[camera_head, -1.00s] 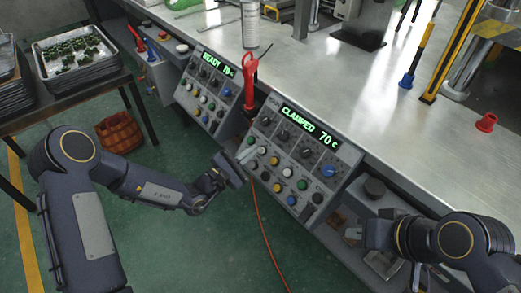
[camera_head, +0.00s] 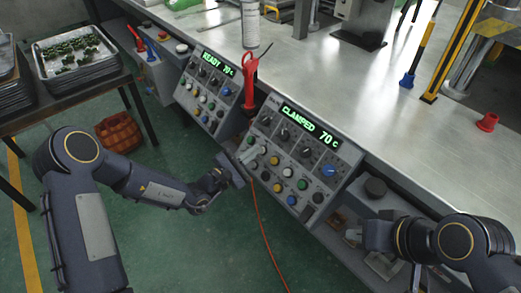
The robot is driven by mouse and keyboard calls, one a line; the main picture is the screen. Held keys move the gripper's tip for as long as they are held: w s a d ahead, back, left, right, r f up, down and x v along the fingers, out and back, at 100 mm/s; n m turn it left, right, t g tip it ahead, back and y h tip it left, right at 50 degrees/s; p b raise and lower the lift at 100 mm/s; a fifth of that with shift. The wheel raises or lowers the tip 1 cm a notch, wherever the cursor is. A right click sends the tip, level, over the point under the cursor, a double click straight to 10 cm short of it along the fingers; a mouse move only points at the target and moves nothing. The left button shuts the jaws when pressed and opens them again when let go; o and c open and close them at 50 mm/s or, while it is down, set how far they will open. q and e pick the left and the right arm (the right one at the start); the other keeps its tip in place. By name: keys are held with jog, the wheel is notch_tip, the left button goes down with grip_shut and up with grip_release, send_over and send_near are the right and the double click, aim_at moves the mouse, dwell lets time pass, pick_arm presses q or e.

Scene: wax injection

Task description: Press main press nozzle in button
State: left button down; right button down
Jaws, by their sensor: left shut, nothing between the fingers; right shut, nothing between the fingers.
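The main press control panel (camera_head: 342,166) fills the middle, with a green display (camera_head: 309,123) reading "CLAMPED 70 c". It has black knobs, a blue knob (camera_head: 329,170) and rows of coloured buttons. My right gripper (camera_head: 354,236) is shut and empty at the lower right, below the panel. I cannot read the button labels.
A second panel (camera_head: 207,87) reading "READY 70 c" stands to the left. A red-handled tool (camera_head: 250,80) is upright between the panels. An orange cable (camera_head: 262,225) hangs to the floor. The metal table (camera_head: 330,75) lies behind.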

pick_arm(q)
jog(key=shift+w+d+f, duration=0.1)
jog(key=shift+d+f, duration=0.1)
dwell(0.3)
dwell(0.3)
jog(key=shift+s+a+r+p, duration=0.3)
jog(key=shift+s+a+r, duration=0.05)
jog(key=shift+a+r, duration=0.2)
jog(key=s+a+r+p, duration=0.2)
jog(key=a+r, duration=0.1)
jog(key=shift+s+r+p, duration=0.1)
jog(key=shift+s+p, duration=0.05)
jog(key=shift+p, duration=0.25)
dwell(0.7)
